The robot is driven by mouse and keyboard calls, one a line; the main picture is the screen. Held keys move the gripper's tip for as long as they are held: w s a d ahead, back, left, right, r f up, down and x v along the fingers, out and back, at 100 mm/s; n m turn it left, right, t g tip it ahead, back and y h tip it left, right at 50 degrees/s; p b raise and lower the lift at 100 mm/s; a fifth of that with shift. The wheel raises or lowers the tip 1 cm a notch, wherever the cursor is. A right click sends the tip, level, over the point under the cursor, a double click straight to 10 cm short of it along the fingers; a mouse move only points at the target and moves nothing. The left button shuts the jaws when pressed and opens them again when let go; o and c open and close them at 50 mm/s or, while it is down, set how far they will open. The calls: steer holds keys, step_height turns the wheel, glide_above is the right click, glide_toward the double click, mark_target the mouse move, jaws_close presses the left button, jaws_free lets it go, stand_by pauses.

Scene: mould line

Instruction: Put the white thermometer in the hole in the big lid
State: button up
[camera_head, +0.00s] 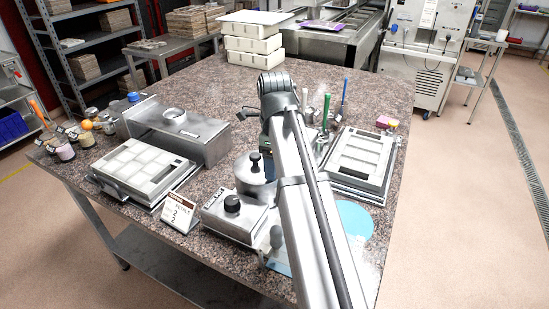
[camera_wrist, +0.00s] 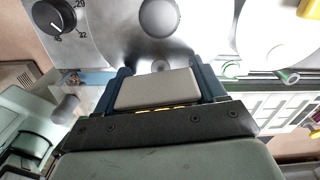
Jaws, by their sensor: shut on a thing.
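My gripper (camera_wrist: 158,82) shows in the wrist view with its two dark blue fingers shut on a pale grey-white block, which looks like the head of the white thermometer (camera_wrist: 155,90). Its stem is hidden. A shiny steel surface with a round grey disc (camera_wrist: 158,18) lies beyond the fingertips; I cannot tell whether this is the big lid. No hole is clear in it. In the head view a steel pot with a lid and black knob (camera_head: 255,163) stands left of my arm. My gripper is mostly hidden behind my arm there.
A control box with a black dial (camera_head: 232,204) stands in front of the pot; a dial (camera_wrist: 55,14) shows in the wrist view. A steel tank (camera_head: 195,139) and a mould tray (camera_head: 135,168) stand left, another tray (camera_head: 362,155) right. Tools (camera_head: 326,108) stand upright behind it.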

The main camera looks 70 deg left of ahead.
steer(key=o, duration=1.1)
steer(key=shift+f, duration=0.1)
steer(key=shift+o, duration=0.2)
steer(key=shift+r, duration=3.55)
